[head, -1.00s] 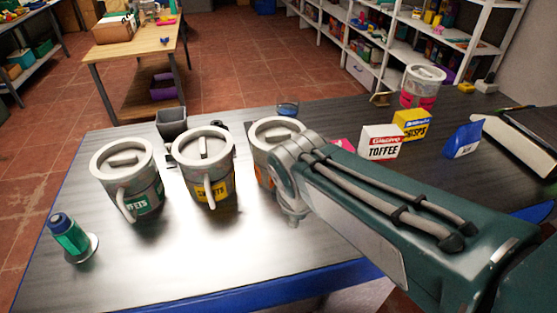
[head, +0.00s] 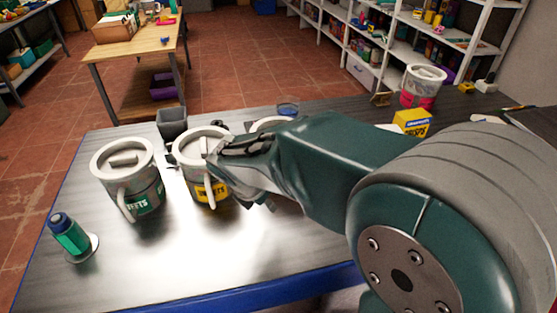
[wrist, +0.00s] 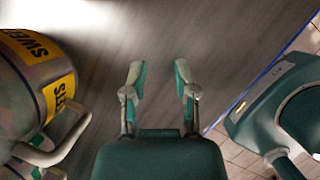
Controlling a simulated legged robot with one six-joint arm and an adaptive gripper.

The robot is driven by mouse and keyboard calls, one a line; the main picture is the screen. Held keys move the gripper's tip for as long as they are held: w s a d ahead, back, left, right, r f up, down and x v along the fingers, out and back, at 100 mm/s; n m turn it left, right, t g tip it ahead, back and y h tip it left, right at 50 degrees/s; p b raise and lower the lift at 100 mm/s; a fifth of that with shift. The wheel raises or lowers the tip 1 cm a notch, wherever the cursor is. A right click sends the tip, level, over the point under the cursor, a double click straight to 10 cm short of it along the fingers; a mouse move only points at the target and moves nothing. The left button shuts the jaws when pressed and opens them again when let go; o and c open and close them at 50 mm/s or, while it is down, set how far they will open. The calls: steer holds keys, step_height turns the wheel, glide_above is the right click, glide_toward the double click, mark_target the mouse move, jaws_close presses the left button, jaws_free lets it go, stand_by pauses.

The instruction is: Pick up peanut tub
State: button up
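No label that I can read says peanut. Three grey lidded tubs with handles stand along the table: a green-label tub (head: 126,175) at left, a yellow-label tub (head: 187,187) in the middle, and a third tub (head: 273,122) mostly hidden behind my arm. A pink-label tub (head: 421,88) stands at the back right. In the wrist view, the yellow-label tub (wrist: 30,75) fills the left edge, its handle towards my gripper. My gripper (wrist: 158,75) is open and empty, with bare tabletop between and beyond its fingers.
A green bottle (head: 70,234) stands at the table's front left. A dark grey container (head: 172,123) sits behind the tubs. A yellow box (head: 412,120) is at the back right, partly hidden by my arm.

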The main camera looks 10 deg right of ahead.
steer(key=w+d, duration=0.2)
steer(key=d, duration=0.1)
steer(key=shift+w+d, duration=0.3)
steer(key=shift+w, duration=0.05)
steer(key=w+d, duration=0.1)
steer(key=d, duration=0.1)
steer(key=w+d, duration=0.2)
steer(key=shift+f, duration=0.55)
jaws_close()
